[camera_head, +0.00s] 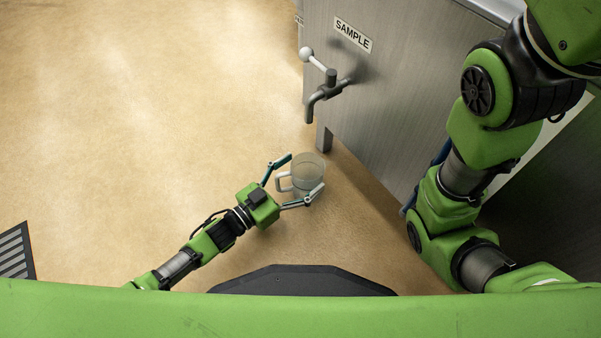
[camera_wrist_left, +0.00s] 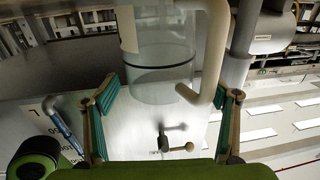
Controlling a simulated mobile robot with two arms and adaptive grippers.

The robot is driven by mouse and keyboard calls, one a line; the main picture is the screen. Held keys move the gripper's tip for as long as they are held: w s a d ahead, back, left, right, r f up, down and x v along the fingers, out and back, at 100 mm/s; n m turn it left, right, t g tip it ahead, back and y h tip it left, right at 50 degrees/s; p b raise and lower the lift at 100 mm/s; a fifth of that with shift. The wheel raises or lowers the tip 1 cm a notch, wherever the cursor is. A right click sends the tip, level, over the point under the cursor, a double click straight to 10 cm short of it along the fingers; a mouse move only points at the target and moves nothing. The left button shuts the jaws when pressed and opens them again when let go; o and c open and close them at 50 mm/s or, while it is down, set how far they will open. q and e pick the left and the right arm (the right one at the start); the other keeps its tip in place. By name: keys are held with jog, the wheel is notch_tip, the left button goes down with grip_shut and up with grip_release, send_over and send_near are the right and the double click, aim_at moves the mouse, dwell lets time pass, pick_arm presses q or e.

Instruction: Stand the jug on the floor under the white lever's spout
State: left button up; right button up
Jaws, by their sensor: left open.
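The clear jug (camera_head: 311,173) with a pale handle (camera_head: 283,182) is near the cabinet's front foot, below the spout in the picture. The head view does not show clearly whether its base touches the floor. My left gripper (camera_head: 305,171) is open, with one finger on each side of the jug. In the left wrist view the jug (camera_wrist_left: 160,75) lies between the spread fingers (camera_wrist_left: 170,92), its handle to the right. The white lever (camera_head: 306,55) with a ball end sits above a dark downturned spout (camera_head: 313,106) on the cabinet front. My right gripper is out of view.
The grey metal cabinet (camera_head: 405,110) with a "SAMPLE" label (camera_head: 353,34) fills the upper right. Its foot (camera_head: 324,138) stands close behind the jug. Tan floor (camera_head: 150,120) lies open to the left. A floor grate (camera_head: 15,252) is at the far left.

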pick_arm(q)
jog(key=p+v, duration=0.5)
jog(key=v, duration=0.7)
